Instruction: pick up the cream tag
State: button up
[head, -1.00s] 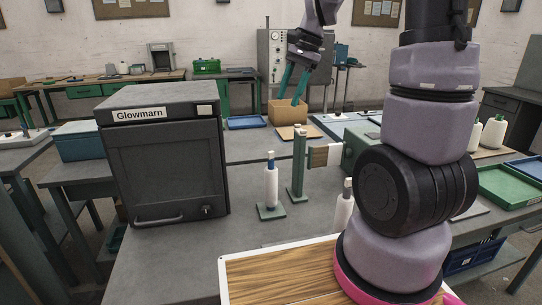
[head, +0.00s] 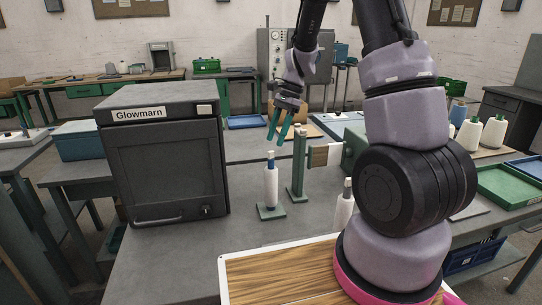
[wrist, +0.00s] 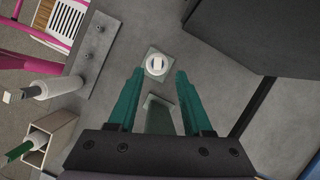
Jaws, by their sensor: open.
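A small cream piece, which looks like the cream tag (wrist: 158,65), sits on top of a white bobbin on an upright spindle with a square green base. In the head view the cream tip (head: 270,154) shows above the blue top of that bobbin. My gripper (head: 278,132) is open and empty, fingers pointing down above the spindle. In the wrist view the tag lies between and just beyond the teal fingertips (wrist: 159,72). Similar cream tips show on the nearer bobbin (head: 347,182) and on the green post (head: 300,124), so which is meant is not certain.
The green post rises close to the spindle and shows between my fingers in the wrist view (wrist: 158,115). A dark cabinet marked Glowmarn (head: 162,160) stands to the left. A wood-topped tray (head: 285,278) lies in front.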

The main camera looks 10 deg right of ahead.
aim_at(272, 151)
jog(key=x, duration=0.4)
jog(key=shift+s+a+f, duration=0.1)
jog(key=shift+s, duration=0.15)
grip_shut()
notch_tip(272, 151, up, 13)
dwell(0.8)
